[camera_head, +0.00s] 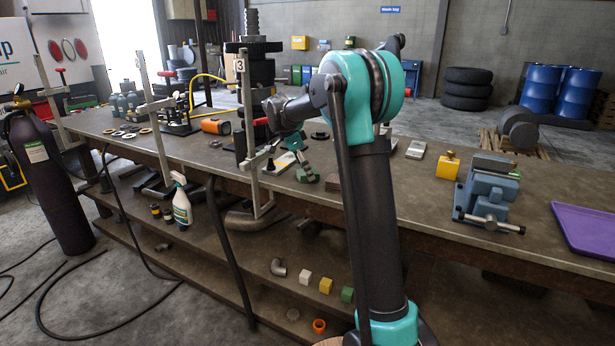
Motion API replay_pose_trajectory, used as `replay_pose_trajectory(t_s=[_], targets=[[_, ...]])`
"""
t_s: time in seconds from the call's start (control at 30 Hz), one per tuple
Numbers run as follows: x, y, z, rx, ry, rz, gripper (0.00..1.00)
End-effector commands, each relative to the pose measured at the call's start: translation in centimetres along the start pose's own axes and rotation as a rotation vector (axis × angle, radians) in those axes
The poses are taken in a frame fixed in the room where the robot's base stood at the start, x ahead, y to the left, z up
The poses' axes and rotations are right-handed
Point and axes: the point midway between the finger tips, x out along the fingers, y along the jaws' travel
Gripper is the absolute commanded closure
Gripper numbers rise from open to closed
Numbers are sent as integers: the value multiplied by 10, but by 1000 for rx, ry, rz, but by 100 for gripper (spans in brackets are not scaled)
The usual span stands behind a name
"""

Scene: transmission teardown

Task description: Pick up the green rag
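My gripper (303,165) is small in the head view, pointing down over the middle of the workbench (450,213), left of my raised arm. A small dark green patch (308,176) shows at its fingertips, low over or on the bench top. I cannot tell whether this patch is the green rag or part of the gripper. No other cloth shows clearly. The finger gap is too small to read, and my arm hides part of the bench behind it.
A white sheet (279,164) lies left of the gripper, near an upright metal stand (246,120). To the right are a yellow block (449,166), a blue vise (489,194) and a purple tray (588,229). A spray bottle (181,203) and small cubes stand on the lower shelf.

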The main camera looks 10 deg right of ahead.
Motion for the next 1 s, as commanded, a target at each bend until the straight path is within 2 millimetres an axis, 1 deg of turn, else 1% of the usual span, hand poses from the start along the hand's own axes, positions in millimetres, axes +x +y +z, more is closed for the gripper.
replay_pose_trajectory(t_s=[0.2,0.6,0.87,1.0], targets=[[1,0,0,0,0,0,24],[0,0,0,-1,0,0,74],[-1,0,-1,-1,0,0,75],[-11,0,-5,-1,0,0,75]])
